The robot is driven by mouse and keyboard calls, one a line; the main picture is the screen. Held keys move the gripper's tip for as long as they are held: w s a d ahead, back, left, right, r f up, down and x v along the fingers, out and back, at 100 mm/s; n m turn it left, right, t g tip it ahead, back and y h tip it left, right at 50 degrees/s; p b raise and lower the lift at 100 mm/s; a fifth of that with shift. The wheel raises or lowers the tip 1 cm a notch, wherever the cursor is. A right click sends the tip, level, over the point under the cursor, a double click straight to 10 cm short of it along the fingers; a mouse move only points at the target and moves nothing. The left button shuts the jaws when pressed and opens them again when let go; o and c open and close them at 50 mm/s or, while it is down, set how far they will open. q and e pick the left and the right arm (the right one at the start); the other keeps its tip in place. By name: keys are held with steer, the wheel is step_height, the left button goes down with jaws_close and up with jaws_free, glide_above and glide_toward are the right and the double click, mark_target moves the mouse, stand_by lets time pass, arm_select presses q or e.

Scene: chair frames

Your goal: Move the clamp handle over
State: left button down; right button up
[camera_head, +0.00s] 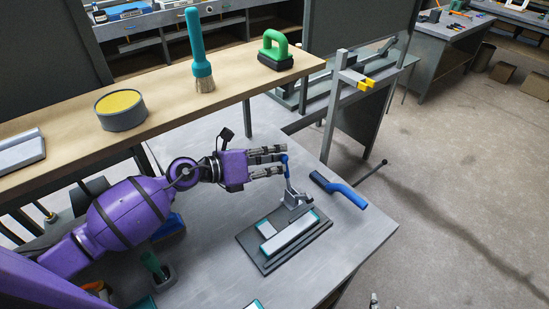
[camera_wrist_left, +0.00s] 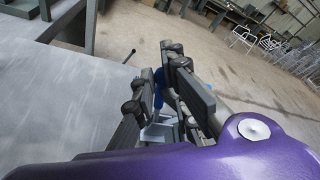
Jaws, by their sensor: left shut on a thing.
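The clamp (camera_head: 295,196) stands at the back of a dark base plate (camera_head: 262,262) on the grey table. Its blue-tipped handle (camera_head: 285,165) points upward. My left gripper (camera_head: 283,161) comes in from the left and is shut on the blue handle. In the left wrist view the handle (camera_wrist_left: 158,88) shows as a blue strip between the fingers of my left gripper (camera_wrist_left: 168,75). The fingers partly hide the clamp there. A white and teal piece (camera_head: 290,235) lies on the base plate in front of the clamp. My right gripper is not in view.
A blue-handled tool (camera_head: 340,190) lies just right of the clamp. A wooden shelf (camera_head: 160,85) behind my arm holds a yellow-topped tin (camera_head: 121,109), a teal brush (camera_head: 199,55) and a green-handled block (camera_head: 276,50). The table's front right is clear.

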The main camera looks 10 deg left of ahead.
arm_select(q)
steer(key=shift+s+d+r, duration=0.3)
steer(key=shift+s+d, duration=0.1)
steer(key=shift+d, duration=0.15)
steer(key=shift+s+d, duration=0.5)
steer(key=shift+d, duration=0.2)
steer(key=c, duration=1.7)
jaws_free()
steer(key=shift+d, duration=0.2)
steer(key=shift+a, duration=0.2)
steer(key=v, duration=1.1)
steer(key=shift+s+a, duration=0.3)
